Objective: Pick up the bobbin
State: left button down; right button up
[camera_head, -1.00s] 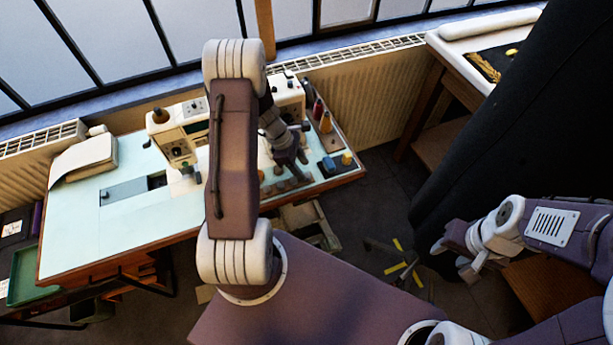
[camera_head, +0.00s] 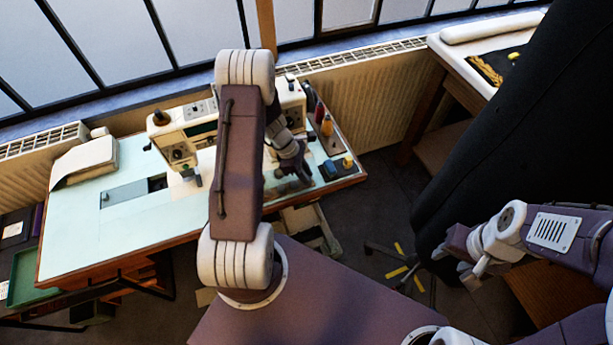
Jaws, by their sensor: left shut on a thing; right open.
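My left gripper (camera_head: 303,173) is over the right part of the pale sewing table (camera_head: 120,225), low near its top. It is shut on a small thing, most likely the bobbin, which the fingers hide. Several small dark round pieces (camera_head: 280,188) lie in a row beside and below the gripper, partly behind my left arm. My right gripper (camera_head: 455,268) is open and empty at the right, over the floor and far from the table.
A sewing machine (camera_head: 180,135) stands on the table, partly behind my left arm. Thread cones (camera_head: 326,126) stand at the back right. A dark tray (camera_head: 342,173) with blue and yellow items lies at the right edge. A black hanging cloth (camera_head: 500,130) is at right.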

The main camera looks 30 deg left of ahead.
pick_arm(q)
jog(key=r, duration=0.4)
jog(key=shift+d, duration=0.25)
jog(key=s+d+r, duration=0.4)
jog(key=d+r, duration=0.2)
jog(key=d, duration=0.4)
jog(key=shift+d+r, duration=0.25)
jog(key=shift+r, duration=0.05)
